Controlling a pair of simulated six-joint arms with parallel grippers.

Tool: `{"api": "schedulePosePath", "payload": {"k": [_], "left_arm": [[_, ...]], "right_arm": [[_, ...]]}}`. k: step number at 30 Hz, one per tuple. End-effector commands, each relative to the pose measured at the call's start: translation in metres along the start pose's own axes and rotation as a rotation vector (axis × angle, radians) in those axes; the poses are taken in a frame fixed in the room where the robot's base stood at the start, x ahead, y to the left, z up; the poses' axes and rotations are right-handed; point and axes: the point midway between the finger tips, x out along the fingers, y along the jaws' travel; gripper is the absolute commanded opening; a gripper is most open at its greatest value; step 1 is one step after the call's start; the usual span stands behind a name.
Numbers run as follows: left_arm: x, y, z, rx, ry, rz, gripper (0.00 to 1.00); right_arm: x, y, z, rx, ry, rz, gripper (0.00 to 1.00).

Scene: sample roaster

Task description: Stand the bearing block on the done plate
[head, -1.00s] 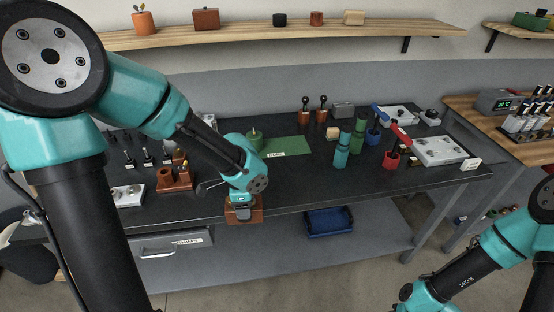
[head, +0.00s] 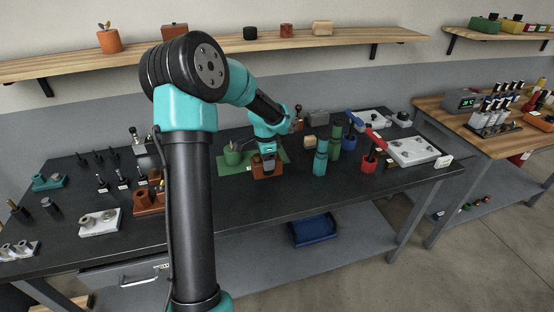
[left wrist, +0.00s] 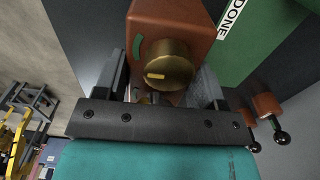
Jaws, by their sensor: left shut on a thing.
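The bearing block (head: 267,172) is a reddish-brown block, also in the left wrist view (left wrist: 178,18), where a brass round knob or boss (left wrist: 168,65) shows on it. My left gripper (head: 268,158) is shut on it, with its fingers on either side in the left wrist view (left wrist: 165,88). The done plate (head: 227,169) is a flat green plate on the dark bench; its DONE label also shows in the left wrist view (left wrist: 262,52). The block is at the plate's front right part in the head view; I cannot tell whether they touch. My right gripper is out of view.
Teal (head: 320,163) and green (head: 335,143) cylinders and a red holder (head: 368,162) stand to the right. A brown rack (head: 148,203) and a white block (head: 100,222) are to the left.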

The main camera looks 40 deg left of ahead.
Motion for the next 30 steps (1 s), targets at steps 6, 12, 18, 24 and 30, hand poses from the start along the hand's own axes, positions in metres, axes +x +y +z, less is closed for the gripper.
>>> {"api": "schedulePosePath", "payload": {"k": [6, 12, 18, 24, 30], "left_arm": [[-0.001, -0.007, 0.005, -0.015, 0.001, -0.001, 0.22], [0.0, -0.007, 0.005, -0.014, 0.001, -0.001, 0.22], [0.001, -0.02, 0.002, -0.015, 0.001, -0.002, 0.22], [0.005, -0.052, -0.005, -0.015, 0.0, -0.001, 0.22], [0.007, -0.085, -0.012, -0.015, 0.001, -0.003, 0.22]], "right_arm": [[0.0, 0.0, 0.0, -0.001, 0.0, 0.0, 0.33], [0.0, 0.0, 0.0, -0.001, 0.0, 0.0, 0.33], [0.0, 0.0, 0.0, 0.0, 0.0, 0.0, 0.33], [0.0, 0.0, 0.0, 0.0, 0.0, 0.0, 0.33], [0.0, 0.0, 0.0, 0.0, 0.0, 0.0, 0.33]]}}
